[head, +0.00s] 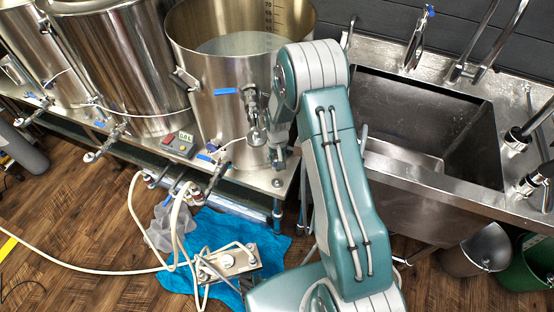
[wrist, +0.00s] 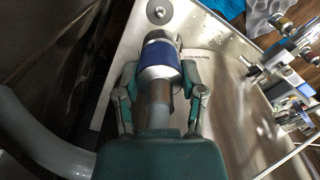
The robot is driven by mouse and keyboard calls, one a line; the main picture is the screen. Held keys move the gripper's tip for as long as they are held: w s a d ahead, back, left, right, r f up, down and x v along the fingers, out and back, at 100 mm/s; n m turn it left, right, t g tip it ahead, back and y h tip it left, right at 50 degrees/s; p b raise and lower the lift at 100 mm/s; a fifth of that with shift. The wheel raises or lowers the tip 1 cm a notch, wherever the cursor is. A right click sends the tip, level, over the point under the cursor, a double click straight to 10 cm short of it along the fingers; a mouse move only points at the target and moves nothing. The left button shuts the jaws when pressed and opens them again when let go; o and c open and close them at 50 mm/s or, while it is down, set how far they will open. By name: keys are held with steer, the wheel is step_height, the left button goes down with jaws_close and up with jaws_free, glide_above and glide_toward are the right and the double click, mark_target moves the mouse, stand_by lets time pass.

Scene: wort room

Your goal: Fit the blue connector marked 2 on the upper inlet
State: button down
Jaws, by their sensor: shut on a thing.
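In the wrist view my gripper (wrist: 162,85) is shut on a blue and silver connector (wrist: 159,62), with one finger on each side. The connector's open-side details and any number on it cannot be read. A small round metal disc (wrist: 159,12) lies just beyond the connector, apart from it in the picture; I cannot tell whether it is the upper inlet. In the head view my arm reaches to the front of the large open kettle (head: 222,120), and my gripper is mostly hidden behind the arm.
A blue-handled valve (head: 226,91) sits on the kettle's front. A small controller (head: 180,144) stands on the steel bench. A pump plate (head: 228,262) with white hoses lies on a blue cloth (head: 205,232) on the floor. A steel sink (head: 430,125) is at right.

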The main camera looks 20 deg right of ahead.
steer(key=shift+r, duration=1.7)
